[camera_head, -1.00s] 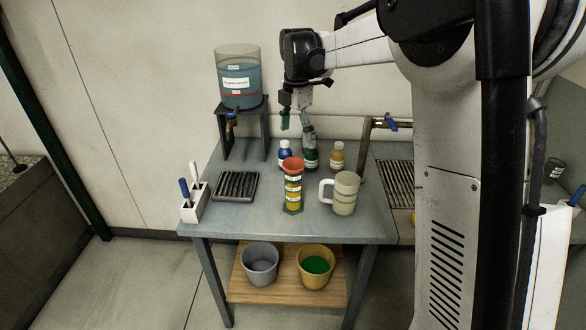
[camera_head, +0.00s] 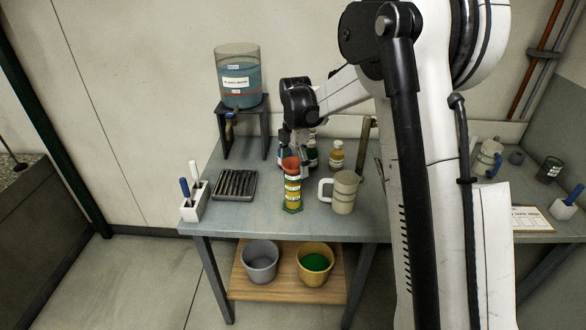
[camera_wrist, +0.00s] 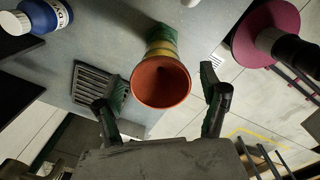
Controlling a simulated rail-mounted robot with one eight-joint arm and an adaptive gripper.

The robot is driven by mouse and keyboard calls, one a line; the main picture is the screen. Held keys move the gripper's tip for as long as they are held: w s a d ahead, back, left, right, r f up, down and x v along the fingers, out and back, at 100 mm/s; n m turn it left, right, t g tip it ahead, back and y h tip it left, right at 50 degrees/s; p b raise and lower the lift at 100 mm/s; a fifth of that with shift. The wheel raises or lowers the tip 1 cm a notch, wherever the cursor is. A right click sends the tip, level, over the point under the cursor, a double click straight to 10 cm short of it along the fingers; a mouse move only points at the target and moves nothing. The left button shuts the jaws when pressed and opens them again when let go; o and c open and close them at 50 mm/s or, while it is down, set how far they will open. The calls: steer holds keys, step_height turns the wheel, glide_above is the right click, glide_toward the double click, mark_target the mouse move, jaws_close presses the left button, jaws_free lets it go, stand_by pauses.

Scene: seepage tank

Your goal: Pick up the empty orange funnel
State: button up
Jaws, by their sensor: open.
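The orange funnel (camera_head: 290,164) sits mouth up on top of a yellow-banded column with a green foot (camera_head: 292,193) on the grey bench. In the wrist view the funnel (camera_wrist: 161,82) shows its open round mouth, with nothing seen inside. My gripper (camera_wrist: 163,84) is open, with one green-padded finger on each side of the funnel in that picture. A gap shows on both sides; I cannot tell the depth between fingers and funnel. In the head view my gripper (camera_head: 302,148) is just behind and above the funnel, its fingertips partly hidden.
Several bottles, including an amber one (camera_head: 337,155), stand behind the column. A beige jug (camera_head: 345,190) stands close to its right. A black slotted tray (camera_head: 235,185) and a tool holder (camera_head: 193,207) are left. A tank (camera_head: 238,75) stands at the back left.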

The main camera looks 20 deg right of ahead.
steer(key=shift+f, duration=0.15)
steer(key=c, duration=1.1)
